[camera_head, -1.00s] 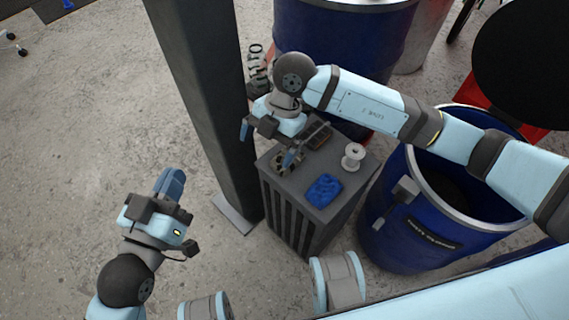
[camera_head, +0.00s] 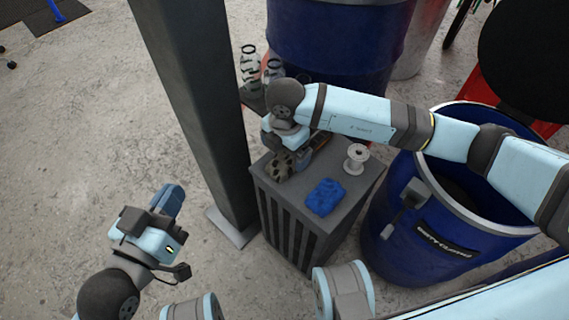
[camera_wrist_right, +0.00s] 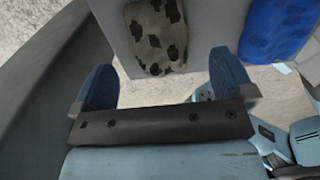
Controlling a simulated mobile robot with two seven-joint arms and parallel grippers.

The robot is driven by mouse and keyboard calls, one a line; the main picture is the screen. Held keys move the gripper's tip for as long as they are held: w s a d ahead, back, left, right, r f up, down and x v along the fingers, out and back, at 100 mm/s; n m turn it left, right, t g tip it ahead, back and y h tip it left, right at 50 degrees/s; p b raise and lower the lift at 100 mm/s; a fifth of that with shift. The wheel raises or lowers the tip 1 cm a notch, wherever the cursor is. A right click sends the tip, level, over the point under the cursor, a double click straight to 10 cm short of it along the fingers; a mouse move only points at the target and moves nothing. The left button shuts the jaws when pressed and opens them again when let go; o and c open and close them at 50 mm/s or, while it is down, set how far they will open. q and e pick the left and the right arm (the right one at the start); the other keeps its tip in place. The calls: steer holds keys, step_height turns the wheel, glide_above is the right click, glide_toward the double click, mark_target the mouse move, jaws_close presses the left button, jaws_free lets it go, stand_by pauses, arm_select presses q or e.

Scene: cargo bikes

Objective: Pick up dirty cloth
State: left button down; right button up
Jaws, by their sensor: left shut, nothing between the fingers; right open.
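The dirty cloth (camera_head: 279,167), pale with dark blotches, lies on the near-left part of the grey cabinet top (camera_head: 330,218). In the right wrist view the cloth (camera_wrist_right: 157,35) is just beyond the fingertips, roughly centred between them. My right gripper (camera_wrist_right: 163,78) is open with two blue fingers apart and nothing between them. In the head view it is over the cabinet's left side, its fingers mostly hidden by its own body. My left gripper (camera_head: 168,200) is shut and empty, out over the floor left of the pillar.
A blue cloth (camera_head: 325,197) and a white spool (camera_head: 356,158) share the cabinet top. A dark pillar (camera_head: 195,110) stands close on the left. A labelled open blue barrel (camera_head: 400,240) is at right, another blue barrel (camera_head: 335,45) behind. The floor at left is mostly clear.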

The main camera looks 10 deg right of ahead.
mark_target(284, 159)
step_height(284, 159, down, 4)
steer(key=shift+a+b, duration=0.1)
steer(key=shift+b, duration=0.6)
steer(key=shift+s, duration=0.1)
steer(key=c, duration=1)
steer(key=shift+r, duration=0.1)
